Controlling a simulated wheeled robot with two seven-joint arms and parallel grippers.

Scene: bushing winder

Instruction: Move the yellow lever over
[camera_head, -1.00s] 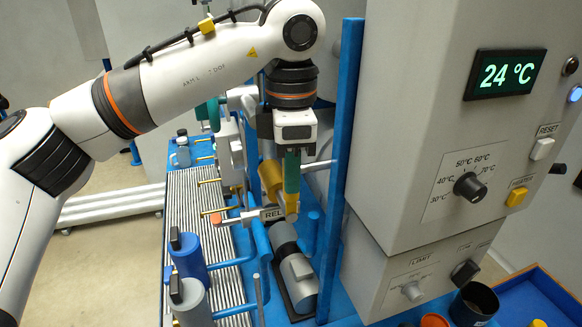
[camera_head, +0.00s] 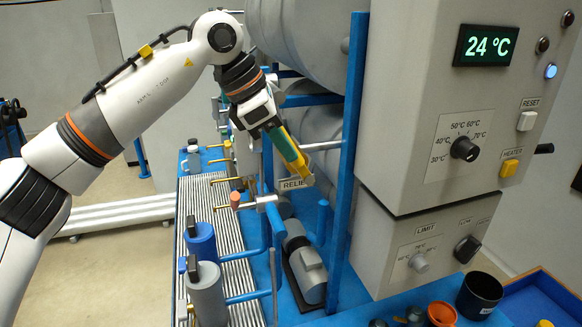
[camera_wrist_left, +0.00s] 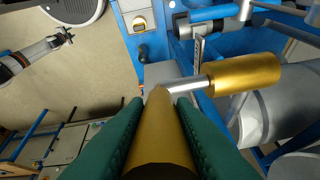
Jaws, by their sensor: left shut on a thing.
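My left gripper (camera_head: 287,147) is shut on the yellow lever (camera_head: 303,170), its green fingers tilted down to the right. The lever's yellow end sticks out past the fingers, beside the RELIEF plate (camera_head: 293,184). In the left wrist view the gold shaft of the lever (camera_wrist_left: 160,135) lies between both green fingers (camera_wrist_left: 160,108). A silver rod leads from near its far end to a second gold cylinder (camera_wrist_left: 245,75); how they join is partly hidden. A white arm with a dark end (camera_wrist_left: 68,36), seemingly my right one, shows small at upper left.
A blue cylinder (camera_head: 201,243) and a grey cylinder (camera_head: 206,295) stand at the front left. Pipes and valves crowd the blue bench.

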